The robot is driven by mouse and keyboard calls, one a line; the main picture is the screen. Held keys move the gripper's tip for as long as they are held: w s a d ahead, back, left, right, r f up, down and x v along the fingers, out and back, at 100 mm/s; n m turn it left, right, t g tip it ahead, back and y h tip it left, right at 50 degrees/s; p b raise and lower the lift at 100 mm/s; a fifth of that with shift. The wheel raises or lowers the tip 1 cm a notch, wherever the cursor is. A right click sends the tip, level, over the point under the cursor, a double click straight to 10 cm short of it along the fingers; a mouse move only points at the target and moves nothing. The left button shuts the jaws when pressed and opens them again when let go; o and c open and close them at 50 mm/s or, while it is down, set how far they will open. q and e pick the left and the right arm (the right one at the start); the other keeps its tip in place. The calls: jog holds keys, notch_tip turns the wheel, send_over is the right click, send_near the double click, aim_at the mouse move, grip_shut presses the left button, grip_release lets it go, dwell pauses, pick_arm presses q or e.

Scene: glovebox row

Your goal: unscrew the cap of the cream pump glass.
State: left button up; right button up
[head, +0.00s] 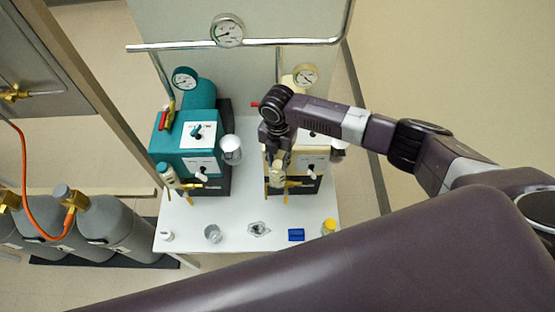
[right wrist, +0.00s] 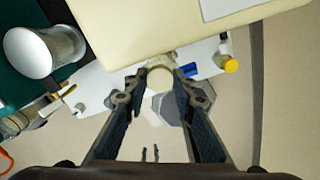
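The cream pump (head: 310,160) stands on the white table, right of the teal pump (head: 195,160). Its glass (head: 277,181) is at its front left, under my right gripper (head: 279,163), which points down. In the right wrist view the round cream cap (right wrist: 160,76) lies between the fingertips of the right gripper (right wrist: 161,80). A fingertip is close on each side of the cap. I cannot tell whether they touch it. In the head view the gripper mostly hides the cap. My left gripper is not in view.
Along the table's front are a small white bottle (head: 166,237), a clear beaker (head: 213,235), a small grey item (head: 259,229), a blue box (head: 296,235) and a yellow-capped jar (head: 328,227). A pale canister (head: 231,150) is between the pumps. Grey gas cylinders (head: 115,228) stand left.

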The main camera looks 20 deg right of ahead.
grip_shut()
jog(key=n+b, duration=0.1)
jog(key=n, duration=0.1)
jog(key=shift+a+n, duration=0.1)
jog(key=shift+n, duration=0.2)
jog(key=n+b, duration=0.1)
jog(key=n, duration=0.3)
jog(key=shift+w, duration=0.1)
jog(key=n+b, duration=0.1)
jog(key=n, duration=0.3)
jog(key=shift+a, duration=0.1)
jog(key=n+b, duration=0.1)
jog(key=n, duration=0.4)
jog(key=shift+b, duration=0.3)
jog(key=n+b, duration=0.1)
jog(key=b, duration=0.1)
jog(key=shift+w+f+b, duration=0.1)
jog(key=shift+b, duration=0.3)
jog(key=shift+n+b, duration=0.3)
jog(key=shift+b, duration=0.75)
jog(key=shift+r, duration=0.2)
